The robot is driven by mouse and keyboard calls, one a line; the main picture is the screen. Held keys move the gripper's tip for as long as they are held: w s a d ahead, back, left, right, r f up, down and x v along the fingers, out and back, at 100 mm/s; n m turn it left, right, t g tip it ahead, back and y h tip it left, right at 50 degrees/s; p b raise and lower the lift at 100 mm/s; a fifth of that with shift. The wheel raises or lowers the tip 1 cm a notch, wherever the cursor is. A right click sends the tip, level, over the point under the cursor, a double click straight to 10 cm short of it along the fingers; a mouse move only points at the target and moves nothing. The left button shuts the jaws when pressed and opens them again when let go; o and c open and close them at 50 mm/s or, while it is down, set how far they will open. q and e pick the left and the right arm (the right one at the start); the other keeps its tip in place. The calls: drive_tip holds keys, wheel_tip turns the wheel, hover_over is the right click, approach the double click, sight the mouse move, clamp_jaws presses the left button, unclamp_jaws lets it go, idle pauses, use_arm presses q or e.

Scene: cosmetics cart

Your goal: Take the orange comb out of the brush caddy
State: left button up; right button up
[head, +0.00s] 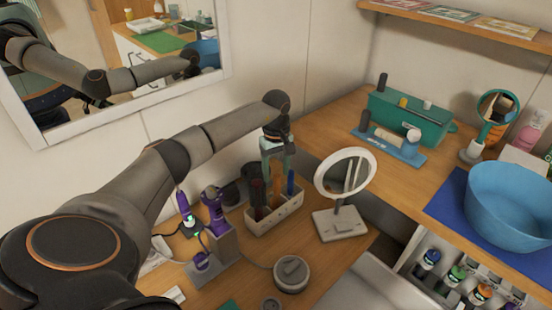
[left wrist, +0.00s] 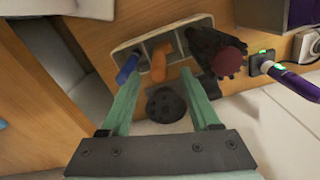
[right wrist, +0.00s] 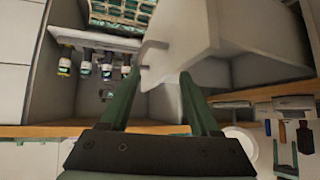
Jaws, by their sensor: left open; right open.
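The white brush caddy (head: 275,222) stands on the wooden counter near the wall. The orange comb (head: 276,188) stands in it, between a dark red-topped brush (head: 257,192) and a blue-handled item (head: 290,183). My left gripper (head: 277,150) is above the caddy, pointing down. In the left wrist view, the orange comb (left wrist: 159,62) shows end-on in the middle compartment, and my left gripper (left wrist: 160,76) is open with its fingers apart around that area; I see no contact. My right gripper (right wrist: 160,76) is open and empty, away from the caddy, facing grey panels.
A round white mirror (head: 345,175) stands right of the caddy. A purple tool in a stand (head: 220,240) is on its left. A dark round object (left wrist: 165,104) is beside the caddy. An open drawer with bottles (head: 455,275) is at lower right.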

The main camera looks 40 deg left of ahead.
sight(277, 196)
use_arm(q)
drive_tip(key=f, duration=0.4)
drive_tip(key=f+b, duration=0.1)
drive_tip(key=f, duration=0.1)
drive_tip(key=shift+d+f, duration=0.1)
drive_tip(key=shift+d, duration=0.15)
drive_tip(key=shift+c, duration=0.4)
clamp_jaws()
